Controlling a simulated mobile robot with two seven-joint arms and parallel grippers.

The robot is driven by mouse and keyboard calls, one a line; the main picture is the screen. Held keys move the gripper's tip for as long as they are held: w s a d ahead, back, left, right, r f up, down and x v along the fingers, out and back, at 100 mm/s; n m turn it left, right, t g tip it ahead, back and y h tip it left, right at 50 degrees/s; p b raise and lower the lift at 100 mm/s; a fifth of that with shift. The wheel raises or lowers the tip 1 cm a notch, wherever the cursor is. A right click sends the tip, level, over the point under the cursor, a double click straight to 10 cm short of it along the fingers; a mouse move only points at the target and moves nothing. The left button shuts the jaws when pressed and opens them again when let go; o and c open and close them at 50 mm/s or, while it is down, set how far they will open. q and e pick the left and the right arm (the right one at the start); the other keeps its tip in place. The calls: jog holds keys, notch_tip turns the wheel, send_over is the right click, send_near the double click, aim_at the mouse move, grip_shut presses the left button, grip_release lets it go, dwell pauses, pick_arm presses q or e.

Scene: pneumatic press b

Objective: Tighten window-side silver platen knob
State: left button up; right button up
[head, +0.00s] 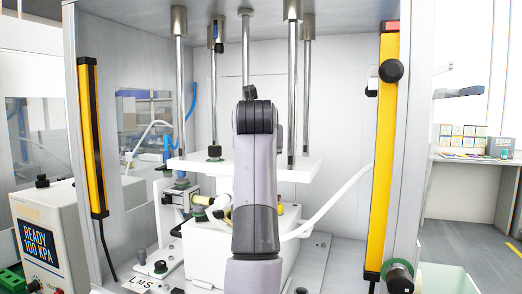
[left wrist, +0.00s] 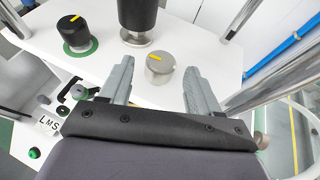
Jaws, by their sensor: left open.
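In the left wrist view a silver knob (left wrist: 159,70) with a yellow mark on its top stands on the white platen (left wrist: 110,62). My left gripper (left wrist: 158,84) is open, with one grey finger to the left of the knob and one to the right. Gaps show between the knob and both fingers, so it is not gripped. A black knob (left wrist: 74,30) with a yellow mark and a green base stands farther left on the platen. In the head view my arm rises up the middle and hides the silver knob and the gripper. My right gripper is not in view.
Steel guide rods (head: 293,90) stand around the platen (head: 300,170). Yellow light bars (head: 91,135) and (head: 383,150) flank the press opening. A control box (head: 45,240) reading READY 100 KPA stands at left. A black cylindrical part (left wrist: 138,18) stands close behind the silver knob.

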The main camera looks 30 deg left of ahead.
pick_arm(q)
jog(key=shift+p+x, duration=0.3)
jog(key=shift+x, duration=1.4)
jog(key=shift+c, duration=0.3)
jog(key=c, duration=0.9)
jog(key=shift+m+h, duration=0.4)
jog(key=shift+h, duration=0.1)
